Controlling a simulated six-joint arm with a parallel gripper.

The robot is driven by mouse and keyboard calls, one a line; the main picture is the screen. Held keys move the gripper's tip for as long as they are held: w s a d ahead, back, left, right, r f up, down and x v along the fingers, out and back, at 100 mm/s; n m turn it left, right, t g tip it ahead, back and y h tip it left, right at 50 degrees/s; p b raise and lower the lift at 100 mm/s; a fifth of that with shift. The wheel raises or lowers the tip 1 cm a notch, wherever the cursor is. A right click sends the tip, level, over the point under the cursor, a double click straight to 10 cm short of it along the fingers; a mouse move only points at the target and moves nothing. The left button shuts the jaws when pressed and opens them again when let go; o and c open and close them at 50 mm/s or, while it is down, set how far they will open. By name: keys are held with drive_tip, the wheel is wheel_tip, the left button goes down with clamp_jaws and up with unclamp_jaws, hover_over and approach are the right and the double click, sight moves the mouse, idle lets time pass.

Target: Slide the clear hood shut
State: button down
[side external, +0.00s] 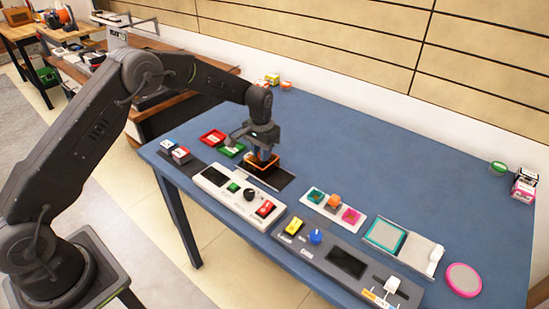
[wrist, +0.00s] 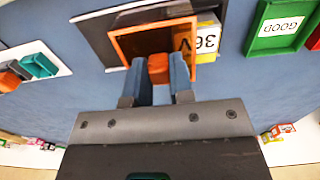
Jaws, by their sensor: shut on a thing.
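The hood has an orange frame (side external: 259,174) and sits on a dark base plate (side external: 284,182) towards the back left of the blue table. In the wrist view its orange frame (wrist: 115,48) surrounds a dark see-through area. A yellow and white block marked 36V (wrist: 209,38) lies partly within the frame's outline and partly beyond its right edge. My gripper (side external: 264,156) is down at the hood. In the wrist view my gripper (wrist: 158,72) has its blue fingers shut on an orange tab (wrist: 158,68) at the frame's near edge. The fingers hide part of the frame.
Red and green trays (side external: 214,137) stand left of the hood. A white control panel (side external: 240,194) lies just in front. A grey panel (side external: 345,262) with a blue knob lies farther right. The back right of the table is mostly clear.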

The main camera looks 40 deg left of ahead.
drive_tip(key=a, duration=0.4)
drive_tip(key=shift+a, duration=0.2)
drive_tip(key=c, duration=1)
unclamp_jaws()
drive_tip(key=shift+r, duration=0.1)
wheel_tip(320, 180, up, 14)
wheel_tip(320, 180, up, 5)
hover_over(251, 155)
drive_tip(key=shift+d, duration=0.1)
drive_tip(key=shift+c, duration=0.4)
